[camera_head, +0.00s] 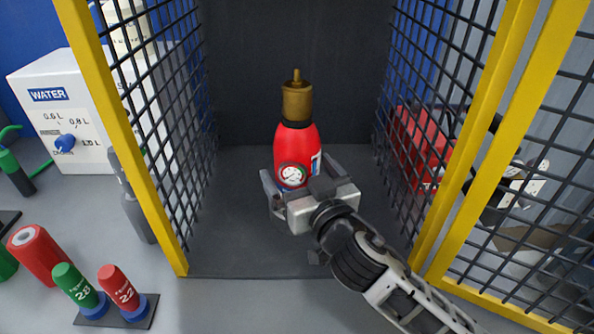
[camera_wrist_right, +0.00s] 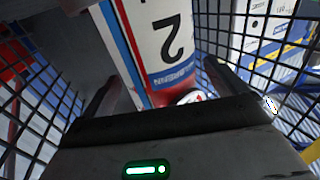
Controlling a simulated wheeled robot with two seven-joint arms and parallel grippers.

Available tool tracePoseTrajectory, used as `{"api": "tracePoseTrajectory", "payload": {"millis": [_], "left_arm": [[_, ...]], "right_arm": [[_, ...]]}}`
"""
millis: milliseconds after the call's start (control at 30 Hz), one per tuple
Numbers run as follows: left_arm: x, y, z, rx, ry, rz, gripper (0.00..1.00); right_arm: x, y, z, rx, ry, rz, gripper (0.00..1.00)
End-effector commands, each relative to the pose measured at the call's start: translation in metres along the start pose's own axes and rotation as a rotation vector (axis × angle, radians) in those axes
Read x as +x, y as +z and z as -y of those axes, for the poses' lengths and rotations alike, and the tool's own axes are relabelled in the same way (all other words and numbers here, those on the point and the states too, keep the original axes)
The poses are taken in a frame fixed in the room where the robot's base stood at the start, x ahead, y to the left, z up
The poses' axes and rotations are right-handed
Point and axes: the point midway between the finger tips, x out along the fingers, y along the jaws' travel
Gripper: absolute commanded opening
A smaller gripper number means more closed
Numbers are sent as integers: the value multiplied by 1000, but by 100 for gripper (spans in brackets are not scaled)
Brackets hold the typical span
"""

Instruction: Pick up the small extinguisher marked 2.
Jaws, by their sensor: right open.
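The small extinguisher (camera_head: 295,143) stands upright inside the mesh cage. It has a red body, a brass-coloured top and a round white gauge low on its front. In the right wrist view its white label (camera_wrist_right: 165,30) shows a black 2, upside down, with blue and red stripes. My right gripper (camera_head: 299,184) comes in from the front right and is open. Its fingers are on either side of the extinguisher's lower body; I cannot tell whether they touch it. The gripper hides the extinguisher's base. My left gripper is not in view.
Black mesh walls with yellow posts (camera_head: 125,135) stand close on both sides. A white WATER box (camera_head: 90,115) is outside at left. Red and green cylinders, marked 22 (camera_head: 118,287) and 28 (camera_head: 76,285), stand at front left. A red object (camera_head: 420,145) lies behind the right mesh.

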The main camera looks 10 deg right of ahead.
Motion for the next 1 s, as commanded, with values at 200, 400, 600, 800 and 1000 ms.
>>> {"api": "tracePoseTrajectory", "payload": {"millis": [200, 400, 600, 800, 1000], "left_arm": [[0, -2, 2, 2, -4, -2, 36], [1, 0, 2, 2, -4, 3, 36], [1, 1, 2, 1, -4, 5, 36], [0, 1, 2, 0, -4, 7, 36], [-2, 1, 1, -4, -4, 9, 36]], "right_arm": [[16, -1, 1, 2, -1, -1, 97], [15, 0, 1, 1, -1, -1, 89], [15, 0, 1, 1, -1, -1, 33], [15, -9, 1, 1, -5, -20, 0], [15, -12, 1, 1, -4, -20, 0]]}}
